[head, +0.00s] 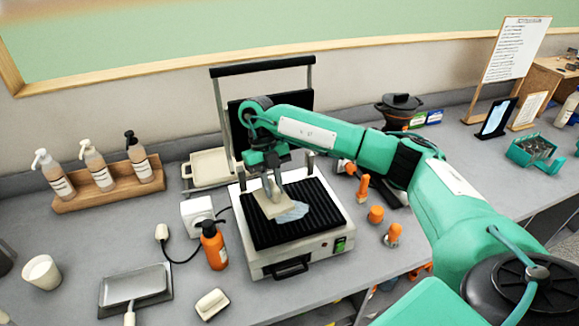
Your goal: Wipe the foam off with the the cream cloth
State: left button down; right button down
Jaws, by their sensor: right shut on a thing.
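The panini toaster (300,258) stands open on the counter, its black lid raised and its ribbed black plate (322,205) bare apart from the foam and cloth. My right gripper (272,190) is over the plate, pointing down, shut on the cream cloth (277,207). The cloth is low at the plate; whether it touches the ribs I cannot tell. A pale bluish-white patch of foam (293,213) shows on the plate just right of the cloth, partly covered by it. My left gripper is not in view.
A wooden tray (108,188) holds pump bottles at the left. A metal pan (135,287) and a white cup (41,272) are front left.

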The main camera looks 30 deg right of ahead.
jog(key=m, duration=0.1)
jog(key=d+m+y, duration=0.1)
jog(key=m, duration=0.1)
jog(key=m+y, duration=0.1)
jog(key=m, duration=0.1)
jog(key=shift+w+d+r+t+p, duration=0.15)
jog(key=shift+w+d+t+p, duration=0.1)
jog(key=shift+t+p, duration=0.1)
jog(key=m, duration=0.1)
jog(key=d+m+t+y, duration=0.1)
jog(key=m, duration=0.1)
jog(key=m+p, duration=0.1)
jog(key=m, duration=0.1)
jog(key=shift+w+d+r, duration=0.1)
jog(key=shift+w+d, duration=0.15)
jog(key=d+m+t, duration=0.1)
jog(key=m, duration=0.2)
jog(key=d+m+t+p, duration=0.1)
jog(key=m, duration=0.2)
jog(key=w+d+m+t, duration=0.1)
jog(key=m+t, duration=0.1)
jog(key=m, duration=0.1)
jog(key=shift+d+r+m+y, duration=0.15)
jog(key=shift+m+y, duration=0.25)
